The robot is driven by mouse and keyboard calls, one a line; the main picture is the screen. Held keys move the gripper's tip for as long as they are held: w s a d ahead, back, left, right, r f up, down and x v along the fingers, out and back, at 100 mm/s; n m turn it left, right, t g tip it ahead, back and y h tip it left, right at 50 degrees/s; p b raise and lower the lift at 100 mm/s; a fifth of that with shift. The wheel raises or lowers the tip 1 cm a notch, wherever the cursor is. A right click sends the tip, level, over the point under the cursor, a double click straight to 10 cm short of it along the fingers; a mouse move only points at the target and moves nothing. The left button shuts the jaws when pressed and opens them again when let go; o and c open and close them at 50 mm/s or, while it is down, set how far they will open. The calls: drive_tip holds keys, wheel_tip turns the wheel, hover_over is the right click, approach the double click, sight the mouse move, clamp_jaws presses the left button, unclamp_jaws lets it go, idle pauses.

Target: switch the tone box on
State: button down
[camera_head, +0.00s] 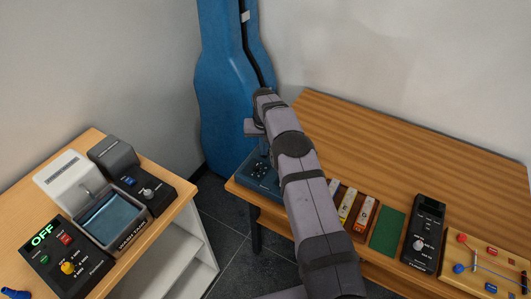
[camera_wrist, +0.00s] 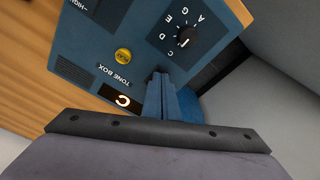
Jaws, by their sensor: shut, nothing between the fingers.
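The tone box (camera_head: 258,179) is a blue box at the left end of the right-hand wooden table, partly hidden by my arm in the head view. In the wrist view the tone box (camera_wrist: 88,48) shows its label, a yellow PLAY button (camera_wrist: 123,55), a black knob (camera_wrist: 187,36) ringed by letters, and a dark display (camera_wrist: 121,100) showing a lit "C". A "HIGH" label is cut off at the top edge. My gripper (camera_wrist: 160,76) is shut and empty, its blue fingers over the box's edge between display and knob. I cannot tell whether they touch.
A blue instrument case (camera_head: 222,80) stands behind the table. Along the table lie several coloured bars (camera_head: 349,205), a green mat (camera_head: 387,231) and a black tuner-like device (camera_head: 424,235). The left table holds a wash tank (camera_head: 128,236) and a panel reading OFF (camera_head: 62,262). A floor gap separates the tables.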

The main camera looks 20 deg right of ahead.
drive_tip(key=shift+r, duration=0.15)
wheel_tip(320, 180, up, 7)
drive_tip(key=p, duration=0.3)
drive_tip(key=shift+p, duration=0.35)
idle(0.5)
drive_tip(key=s+a+r+n+g, duration=0.1)
drive_tip(key=s+r, duration=0.4)
drive_tip(key=s, duration=0.3)
drive_tip(key=s+a+r+n, duration=0.15)
drive_tip(key=s+r, duration=0.25)
drive_tip(key=s, duration=0.5)
drive_tip(key=s+a+f, duration=0.1)
drive_tip(key=s, duration=2.2)
drive_tip(key=shift+s+a+g, duration=0.2)
drive_tip(key=shift+a+g, duration=0.15)
drive_tip(key=shift+g, duration=0.05)
